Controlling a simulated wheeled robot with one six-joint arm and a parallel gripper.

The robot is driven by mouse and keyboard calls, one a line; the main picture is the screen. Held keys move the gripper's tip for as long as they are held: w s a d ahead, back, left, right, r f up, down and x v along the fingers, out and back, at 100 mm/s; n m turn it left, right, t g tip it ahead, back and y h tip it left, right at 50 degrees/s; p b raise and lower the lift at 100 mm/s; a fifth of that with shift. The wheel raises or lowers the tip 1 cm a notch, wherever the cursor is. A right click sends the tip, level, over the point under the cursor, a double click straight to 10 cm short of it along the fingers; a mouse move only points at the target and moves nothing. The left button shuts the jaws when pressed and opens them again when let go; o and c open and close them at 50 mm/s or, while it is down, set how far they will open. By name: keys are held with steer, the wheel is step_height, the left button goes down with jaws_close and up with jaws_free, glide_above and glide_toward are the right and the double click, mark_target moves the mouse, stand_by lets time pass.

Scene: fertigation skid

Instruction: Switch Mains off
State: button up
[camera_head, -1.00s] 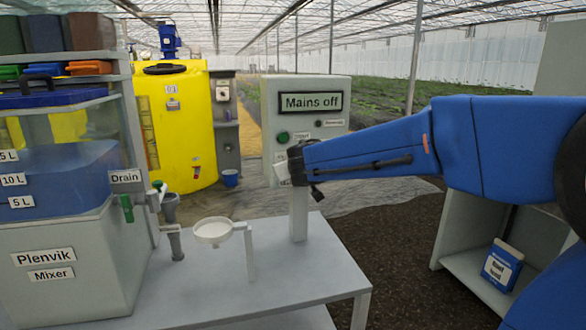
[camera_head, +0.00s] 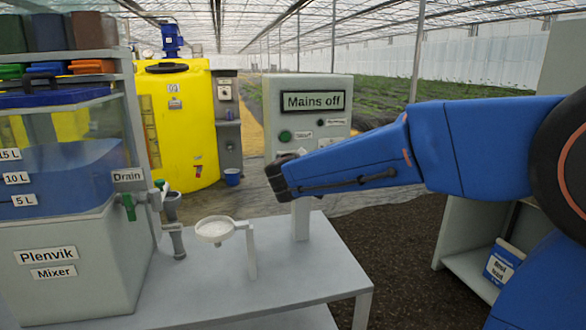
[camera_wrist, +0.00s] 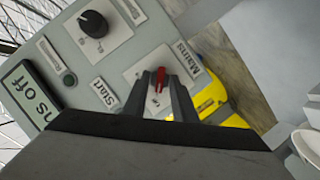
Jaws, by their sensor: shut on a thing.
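The grey control box (camera_head: 339,88) stands on a post at the back of the bench, and its display (camera_head: 313,101) reads "Mains off". In the wrist view the display (camera_wrist: 30,92) shows part of the same words. A red switch lever (camera_wrist: 160,76) sits on a pale plate beside the "Mains" label (camera_wrist: 181,56). My gripper (camera_wrist: 160,86) is at the lever, one finger on each side, shut on it. In the head view my gripper (camera_head: 275,178) is in front of the lower part of the box and hides the switch there.
A black knob (camera_wrist: 93,24) and a "Start" label (camera_wrist: 104,92) are near the lever. The Plenvik mixer (camera_head: 75,255) and a white funnel (camera_head: 214,228) stand left. A yellow tank (camera_head: 181,125) is behind.

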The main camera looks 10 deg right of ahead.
stand_by(0.3)
steer(key=o, duration=0.6)
steer(key=shift+o, duration=0.2)
steer(key=v, duration=1.7)
steer(key=shift+s+r, duration=0.15)
